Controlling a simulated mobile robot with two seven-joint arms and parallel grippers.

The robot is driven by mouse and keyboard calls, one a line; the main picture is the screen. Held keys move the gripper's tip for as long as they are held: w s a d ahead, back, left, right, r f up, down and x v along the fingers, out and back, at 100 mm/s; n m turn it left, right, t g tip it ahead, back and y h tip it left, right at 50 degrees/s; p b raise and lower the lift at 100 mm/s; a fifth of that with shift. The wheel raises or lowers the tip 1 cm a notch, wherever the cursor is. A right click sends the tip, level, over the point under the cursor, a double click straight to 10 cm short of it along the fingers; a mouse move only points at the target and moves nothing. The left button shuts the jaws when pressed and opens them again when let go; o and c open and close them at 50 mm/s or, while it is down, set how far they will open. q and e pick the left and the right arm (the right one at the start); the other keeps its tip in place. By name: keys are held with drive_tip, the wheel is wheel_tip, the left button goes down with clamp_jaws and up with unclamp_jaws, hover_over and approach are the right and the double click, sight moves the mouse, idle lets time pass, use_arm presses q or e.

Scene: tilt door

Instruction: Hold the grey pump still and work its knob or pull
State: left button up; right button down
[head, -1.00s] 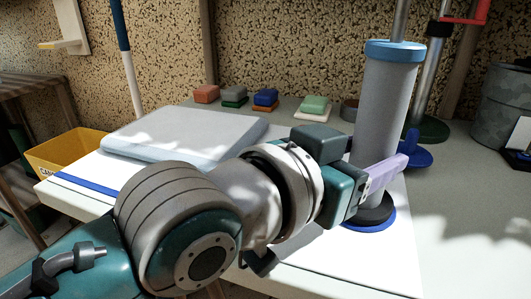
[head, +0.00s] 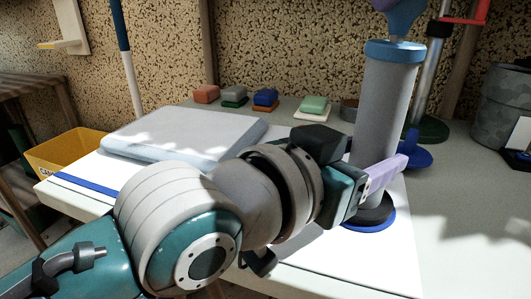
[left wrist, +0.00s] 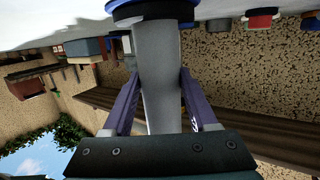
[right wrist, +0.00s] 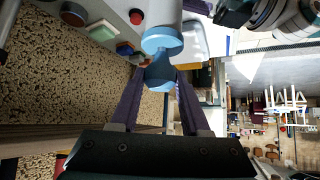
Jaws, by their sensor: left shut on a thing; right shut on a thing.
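The grey pump (head: 384,110) stands upright on the white board, with a blue cap on top and a dark and blue foot. My left gripper (head: 378,178) is shut around the lower part of its cylinder; in the left wrist view its fingers (left wrist: 157,88) flank the grey cylinder on both sides. The pump's blue knob (right wrist: 160,78) is between the fingers of my right gripper (right wrist: 160,84), close to the blue cap (right wrist: 161,38). In the head view, my right gripper (head: 402,15) shows only at the top edge, just above the cap; most of it is out of view.
A pale flat slab (head: 185,135) lies left of the pump. Several coloured blocks (head: 265,97) line the wall.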

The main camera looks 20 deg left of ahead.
drive_tip(key=shift+f, duration=0.25)
use_arm(q)
drive_tip(key=shift+f, duration=0.1)
use_arm(e)
drive_tip(key=shift+r, duration=5.15)
drive_tip(key=shift+f, duration=0.15)
drive_tip(key=shift+f, duration=5.05)
drive_tip(key=c, duration=0.8)
unclamp_jaws()
drive_tip(key=o, duration=0.4)
drive_tip(key=shift+o, duration=0.2)
